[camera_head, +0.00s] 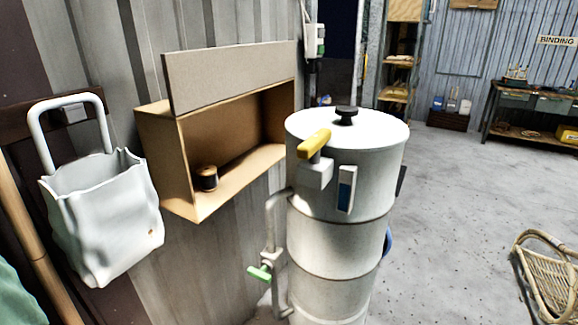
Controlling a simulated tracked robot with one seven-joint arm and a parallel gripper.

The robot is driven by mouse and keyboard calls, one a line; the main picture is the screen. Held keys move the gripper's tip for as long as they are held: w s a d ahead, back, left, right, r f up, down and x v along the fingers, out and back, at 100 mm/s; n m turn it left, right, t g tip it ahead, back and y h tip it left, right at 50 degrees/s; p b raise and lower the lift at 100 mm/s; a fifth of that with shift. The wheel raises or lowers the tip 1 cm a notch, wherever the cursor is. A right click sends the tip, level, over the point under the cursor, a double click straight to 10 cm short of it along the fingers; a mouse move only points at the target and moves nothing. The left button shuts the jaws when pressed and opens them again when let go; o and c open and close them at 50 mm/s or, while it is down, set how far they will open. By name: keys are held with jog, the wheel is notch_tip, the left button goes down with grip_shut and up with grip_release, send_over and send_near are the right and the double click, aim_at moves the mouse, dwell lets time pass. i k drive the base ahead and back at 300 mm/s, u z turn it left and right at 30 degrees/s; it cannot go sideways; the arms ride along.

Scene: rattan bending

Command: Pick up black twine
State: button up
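A small dark spool, which looks like the black twine (207,178), stands upright inside an open wooden wall box (178,172), near its left front. It has a lighter tan top and is small in the view. My gripper does not show in the head camera view, so its state and its place relative to the twine cannot be seen.
A tall white cylinder (338,245) with a yellow handle (314,143) stands right of the box. A white bag (101,215) hangs at left. A rattan piece (549,280) lies at lower right. A workbench (530,100) stands far right. The middle floor is clear.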

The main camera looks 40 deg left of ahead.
aim_at(207, 176)
jog(key=z, duration=0.55)
jog(key=i, duration=0.15)
jog(key=u, duration=3.45)
jog(key=i, duration=0.5)
jog(key=z, duration=0.15)
